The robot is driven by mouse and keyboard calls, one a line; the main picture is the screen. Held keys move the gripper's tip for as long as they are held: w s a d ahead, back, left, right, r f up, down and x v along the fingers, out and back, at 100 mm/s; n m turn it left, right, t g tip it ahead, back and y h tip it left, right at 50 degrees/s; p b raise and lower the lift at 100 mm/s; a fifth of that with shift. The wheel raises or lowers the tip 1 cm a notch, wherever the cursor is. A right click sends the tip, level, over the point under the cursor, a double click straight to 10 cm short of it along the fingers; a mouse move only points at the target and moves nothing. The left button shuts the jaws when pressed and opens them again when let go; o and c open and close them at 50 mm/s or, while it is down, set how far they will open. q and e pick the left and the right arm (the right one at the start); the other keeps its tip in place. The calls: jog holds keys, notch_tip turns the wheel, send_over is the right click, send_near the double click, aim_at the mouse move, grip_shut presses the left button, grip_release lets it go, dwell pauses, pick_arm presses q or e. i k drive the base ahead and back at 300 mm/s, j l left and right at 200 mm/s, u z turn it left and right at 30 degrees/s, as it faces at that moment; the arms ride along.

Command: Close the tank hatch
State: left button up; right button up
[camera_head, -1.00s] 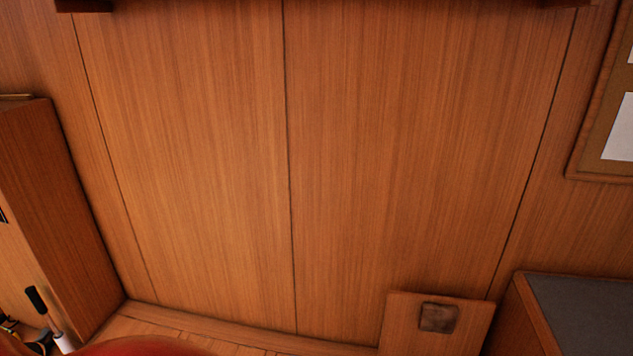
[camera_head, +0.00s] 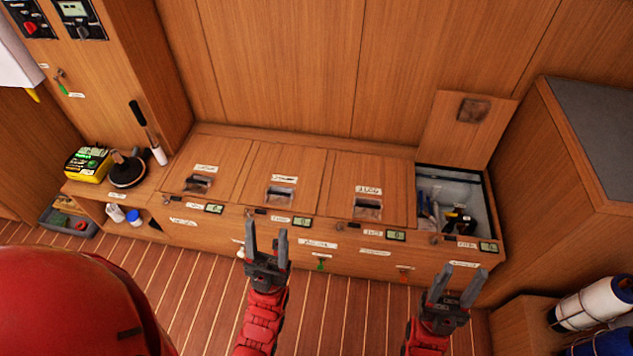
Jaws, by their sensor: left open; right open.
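The tank hatch (camera_head: 469,128) is a wooden lid at the right end of the bench. It stands raised and leans back against the wall, with a dark square recess in it. Below it the open compartment (camera_head: 480,185) holds several tools and dark items. My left gripper (camera_head: 267,240) is open and empty in front of the bench, left of the hatch. My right gripper (camera_head: 457,283) is open and empty in front of the bench, below the open compartment. Both grippers are apart from the hatch.
Three shut lids, such as the one beside the opening (camera_head: 345,185), lie flat along the bench. A grey-topped cabinet (camera_head: 590,165) stands close on the right. A yellow device (camera_head: 88,164) and a plunger (camera_head: 128,170) sit on the left shelf. The striped floor (camera_head: 200,285) in front is clear.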

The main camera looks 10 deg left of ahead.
aim_at(463, 129)
jog(key=k+j+u, duration=0.15)
jog(key=i+l+u, duration=0.45)
jog(key=i+l, duration=0.65)
jog(key=l, duration=0.1)
